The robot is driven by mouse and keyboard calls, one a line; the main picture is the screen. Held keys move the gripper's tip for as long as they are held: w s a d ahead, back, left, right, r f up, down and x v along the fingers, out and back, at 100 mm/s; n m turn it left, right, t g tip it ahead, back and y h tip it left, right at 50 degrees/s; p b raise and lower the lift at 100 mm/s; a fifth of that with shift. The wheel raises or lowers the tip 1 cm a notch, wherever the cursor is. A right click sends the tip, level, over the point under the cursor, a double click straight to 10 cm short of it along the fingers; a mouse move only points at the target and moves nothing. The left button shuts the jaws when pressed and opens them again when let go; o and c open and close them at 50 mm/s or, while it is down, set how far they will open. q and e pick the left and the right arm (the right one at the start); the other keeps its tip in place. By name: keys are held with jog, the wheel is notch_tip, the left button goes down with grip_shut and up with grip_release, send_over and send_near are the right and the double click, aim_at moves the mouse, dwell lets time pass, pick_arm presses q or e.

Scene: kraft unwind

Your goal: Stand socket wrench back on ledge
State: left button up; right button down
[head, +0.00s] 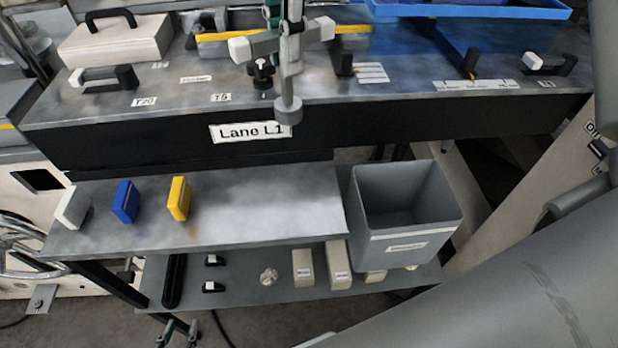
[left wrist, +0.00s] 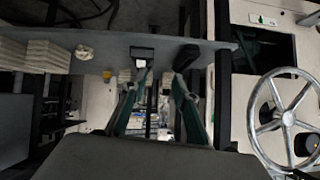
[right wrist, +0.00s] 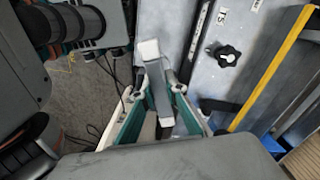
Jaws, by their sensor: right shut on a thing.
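The socket wrench (head: 289,80) is T-shaped, with a pale-ended crossbar and a shaft hanging down to a round grey end. My right gripper (head: 283,38) is shut on it near the crossbar. The right wrist view shows the crossbar (right wrist: 150,52) between the fingers (right wrist: 158,90). The ledge (head: 185,88) is the grey top above the "Lane L1" sign. The wrench's lower end overlaps the ledge's dark front in the head view; I cannot tell whether it touches. My left gripper (head: 177,333) is low at the bottom edge, open and empty, also in the left wrist view (left wrist: 160,95).
The ledge carries a black knob (head: 262,70), black holders, a cream case (head: 117,40) and a blue tray (head: 480,8). Below, a shelf (head: 270,205) holds white, blue and yellow blocks. A grey bin (head: 405,215) stands at its right. A handwheel (left wrist: 285,115) is near my left gripper.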

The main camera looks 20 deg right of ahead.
notch_tip(320, 180, down, 20)
jog(key=b, duration=0.2)
jog(key=shift+r+b, duration=0.15)
jog(key=shift+b, duration=0.15)
jog(key=shift+f, duration=0.2)
jog(key=c, duration=2)
grip_release()
jog(key=shift+c, duration=0.2)
